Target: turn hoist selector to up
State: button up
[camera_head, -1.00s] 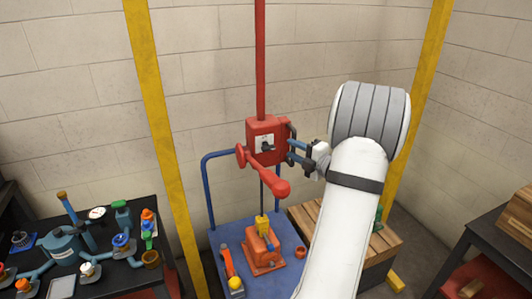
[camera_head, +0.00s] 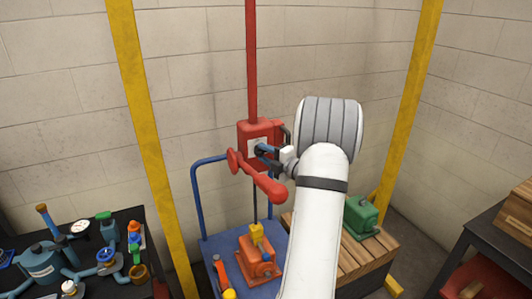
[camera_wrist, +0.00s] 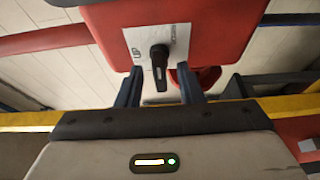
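The red hoist box (camera_head: 246,134) hangs on a red post, with a white label plate (camera_wrist: 133,44) on its face. On the plate is the black hoist selector (camera_wrist: 159,66), its long grip pointing to the bottom of the wrist view. "UP" is printed left of it; the lettering on the right is hard to read. My gripper (camera_wrist: 159,88) is open, with one finger on each side of the selector's lower end and gaps visible on both sides. In the head view my gripper (camera_head: 270,154) is at the box face and partly covers the selector.
A red lever (camera_head: 262,184) sticks out below the box. An orange motor (camera_head: 258,262) with a yellow hook block (camera_head: 257,233) stands on the blue cart (camera_head: 214,244). A green motor (camera_head: 360,216) sits on a wooden crate (camera_head: 385,242) at right. Yellow posts (camera_head: 148,140) flank the area.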

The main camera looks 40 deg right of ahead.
jog(key=shift+w, duration=0.2)
jog(key=shift+c, duration=0.2)
grip_shut()
